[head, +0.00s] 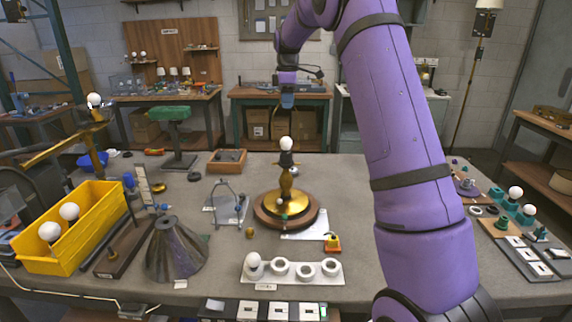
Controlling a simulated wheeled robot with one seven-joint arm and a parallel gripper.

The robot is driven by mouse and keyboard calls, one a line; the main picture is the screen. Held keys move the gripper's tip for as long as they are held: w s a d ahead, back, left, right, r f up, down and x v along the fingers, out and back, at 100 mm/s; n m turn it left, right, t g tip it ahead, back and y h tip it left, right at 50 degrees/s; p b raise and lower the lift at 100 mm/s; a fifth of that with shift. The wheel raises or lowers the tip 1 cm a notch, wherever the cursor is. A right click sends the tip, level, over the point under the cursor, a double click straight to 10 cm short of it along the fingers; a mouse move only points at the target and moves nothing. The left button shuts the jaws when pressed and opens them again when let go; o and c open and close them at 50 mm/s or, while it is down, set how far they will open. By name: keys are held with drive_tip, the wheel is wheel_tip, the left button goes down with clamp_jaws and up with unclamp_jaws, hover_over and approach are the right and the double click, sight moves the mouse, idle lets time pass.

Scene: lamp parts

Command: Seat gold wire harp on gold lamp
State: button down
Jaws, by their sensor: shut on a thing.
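The gold lamp (286,188) stands upright on a round wood and gold base near the middle of the bench. A white bulb (286,143) sits at its top above a dark socket. My gripper (287,105) hangs pointing down above the bulb in the picture, at the end of my purple arm. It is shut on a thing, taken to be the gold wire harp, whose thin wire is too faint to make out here. I cannot tell whether the harp touches the lamp.
A grey wire frame (240,207) stands left of the lamp. A dark cone shade (176,252), a yellow bin (98,240) with bulbs and a white tray of rings (318,282) lie nearer. A green-topped stand (175,140) is behind left. My arm hides bench at right.

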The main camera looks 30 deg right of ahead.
drive_tip(key=shift+f, duration=2.9)
idle(1.6)
drive_tip(key=c, duration=0.9)
unclamp_jaws()
wheel_tip(320, 180, up, 10)
drive_tip(key=shift+r, duration=0.4)
